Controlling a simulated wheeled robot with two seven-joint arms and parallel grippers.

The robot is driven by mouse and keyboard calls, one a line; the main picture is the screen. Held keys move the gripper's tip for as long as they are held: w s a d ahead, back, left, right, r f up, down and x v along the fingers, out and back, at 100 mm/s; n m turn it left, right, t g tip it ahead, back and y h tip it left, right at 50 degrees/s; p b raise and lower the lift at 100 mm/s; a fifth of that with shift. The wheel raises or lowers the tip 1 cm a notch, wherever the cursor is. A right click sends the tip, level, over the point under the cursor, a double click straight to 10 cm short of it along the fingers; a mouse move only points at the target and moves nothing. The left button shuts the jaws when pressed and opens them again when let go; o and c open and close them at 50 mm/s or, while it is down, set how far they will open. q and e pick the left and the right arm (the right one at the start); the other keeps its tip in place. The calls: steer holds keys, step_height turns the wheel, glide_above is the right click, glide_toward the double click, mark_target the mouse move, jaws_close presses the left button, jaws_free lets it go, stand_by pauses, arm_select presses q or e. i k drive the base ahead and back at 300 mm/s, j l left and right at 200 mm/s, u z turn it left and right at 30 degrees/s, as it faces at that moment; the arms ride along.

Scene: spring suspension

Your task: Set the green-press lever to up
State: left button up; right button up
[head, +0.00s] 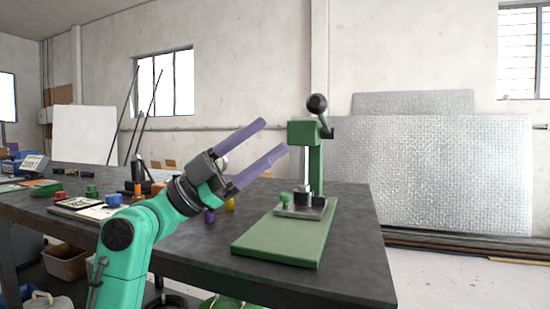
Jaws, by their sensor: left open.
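The green press (316,168) stands on its green base plate (282,240) near the right end of the dark table. Its lever ends in a black ball knob (317,103) that sits above the press head, on a short arm at the head's right side. A grey block with a small green knob (285,199) sits under the head. My left gripper (276,138) is open and empty. Its two purple fingers point up and right, to the left of the press head, apart from the lever in the picture. My right gripper is not in view.
The dark table (362,240) has bare room right of the press. A purple piece (209,216) and a yellow piece (230,205) lie behind my left wrist. Several small coloured parts and a white card (98,211) lie further left.

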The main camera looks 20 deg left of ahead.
mark_target(323, 121)
steer(key=k, duration=1)
